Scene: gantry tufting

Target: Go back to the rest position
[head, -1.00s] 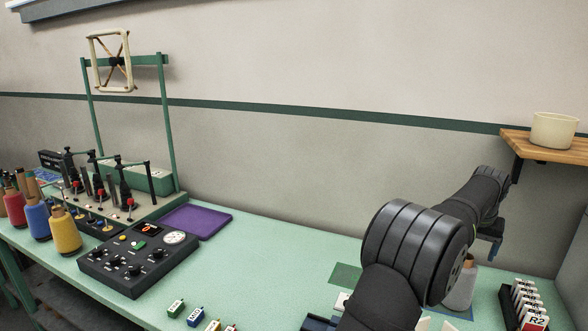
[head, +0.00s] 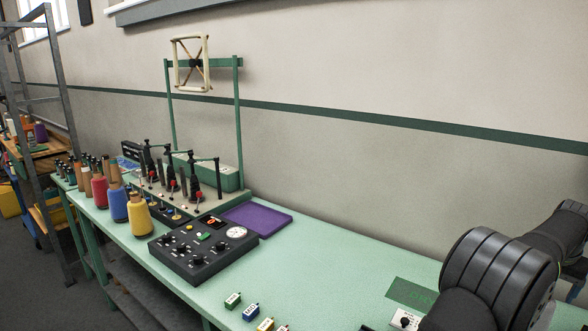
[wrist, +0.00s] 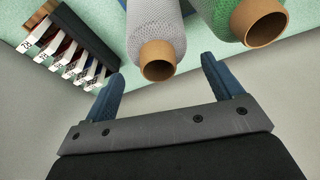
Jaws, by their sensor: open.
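In the wrist view my gripper (wrist: 161,68) is open, its two blue fingers spread with nothing held between them. A grey-white yarn cone (wrist: 155,25) with a brown tube end lies beyond the gap between the fingers. A green yarn cone (wrist: 232,15) is to its right, above the right finger. I cannot tell how far the cones are from the fingers. In the head view my black arm fills the lower right, and its far end is cut off by the right edge.
A black rack with labelled white cards (wrist: 75,52) is left of the fingers. In the head view a black control panel (head: 203,251), a purple tray (head: 257,219), several yarn cones (head: 139,216) and small labelled blocks (head: 250,312) occupy the green table (head: 335,258). The wall is behind.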

